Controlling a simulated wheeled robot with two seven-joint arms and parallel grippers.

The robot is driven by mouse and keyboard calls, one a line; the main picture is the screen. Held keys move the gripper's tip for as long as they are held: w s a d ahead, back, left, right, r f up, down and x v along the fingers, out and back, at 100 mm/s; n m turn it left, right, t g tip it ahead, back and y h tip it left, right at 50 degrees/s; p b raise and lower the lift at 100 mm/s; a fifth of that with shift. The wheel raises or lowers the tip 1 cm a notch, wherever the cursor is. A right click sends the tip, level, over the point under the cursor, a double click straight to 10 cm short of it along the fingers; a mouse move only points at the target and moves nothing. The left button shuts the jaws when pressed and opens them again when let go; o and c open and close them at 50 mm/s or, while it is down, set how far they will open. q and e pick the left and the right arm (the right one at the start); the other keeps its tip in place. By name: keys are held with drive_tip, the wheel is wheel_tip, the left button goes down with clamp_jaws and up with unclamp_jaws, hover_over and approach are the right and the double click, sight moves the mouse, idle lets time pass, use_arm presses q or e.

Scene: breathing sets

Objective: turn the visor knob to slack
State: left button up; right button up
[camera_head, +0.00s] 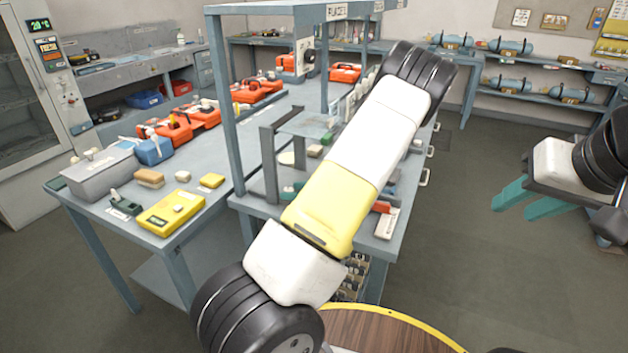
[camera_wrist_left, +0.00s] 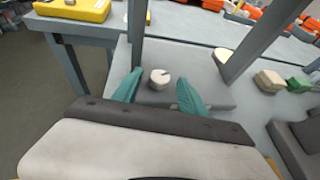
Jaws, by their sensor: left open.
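A small round off-white knob (camera_wrist_left: 160,79) with a dark pointer mark stands on a grey panel (camera_wrist_left: 205,72) in the left wrist view. The mark points toward the upper right of that view. My left gripper (camera_wrist_left: 158,88) is open, with one teal finger on each side of the knob and a visible gap to both. In the head view my own left arm hides the knob and most of that gripper. My right gripper (camera_head: 522,206) hangs over the floor at the right, its teal fingers apart and empty.
Grey posts (camera_wrist_left: 137,35) rise close beside the panel. A yellow case (camera_head: 171,211), a grey box (camera_head: 97,174) and several orange cases (camera_head: 170,131) sit on the left bench. Tan and green blocks (camera_wrist_left: 270,80) lie right of the panel. The floor (camera_head: 480,270) at right is clear.

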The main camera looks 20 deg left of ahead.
use_arm(q)
clamp_jaws()
drive_tip(key=shift+w+n+g, duration=0.1)
drive_tip(key=shift+n+g, duration=0.2)
drive_tip(key=n+g, duration=0.2)
drive_tip(key=g, duration=0.1)
drive_tip(key=w+n+g, duration=0.1)
drive_tip(key=n+g, duration=0.2)
drive_tip(key=shift+w+f, duration=0.1)
drive_tip(key=n+g+h, duration=0.2)
drive_tip(key=n+g, duration=0.1)
drive_tip(key=n+g+h, duration=0.1)
drive_tip(key=n+g, duration=0.1)
drive_tip(key=shift+w+a, duration=0.2)
drive_tip(key=shift+w, duration=0.2)
